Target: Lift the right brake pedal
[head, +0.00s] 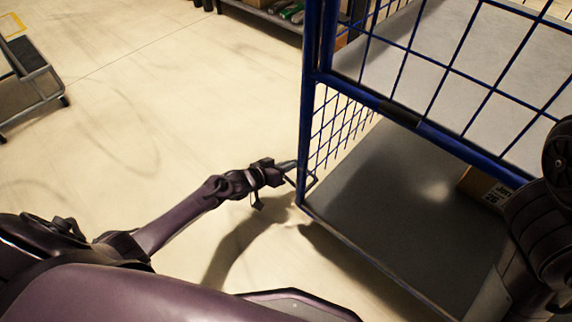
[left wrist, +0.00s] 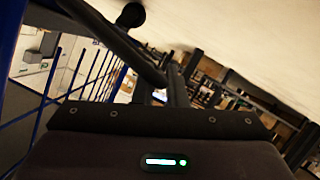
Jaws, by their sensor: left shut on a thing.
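The blue wire cage cart (head: 310,100) stands at the right in the head view, with a dark flat base (head: 390,215). My left gripper (head: 288,168) is low beside the cart's near left corner post. It is shut on a thin dark part there, which looks like the right brake pedal; the fingers and shadow hide most of its shape. In the left wrist view a dark bar (left wrist: 118,40) runs down to the gripper (left wrist: 175,85), with a black round piece (left wrist: 130,15) beside it. My right gripper is out of view.
A cardboard box (head: 484,188) lies on the cart's base. A grey trolley (head: 30,85) stands at the far left, and a low shelf (head: 265,15) at the back. The pale floor left of the cart is clear.

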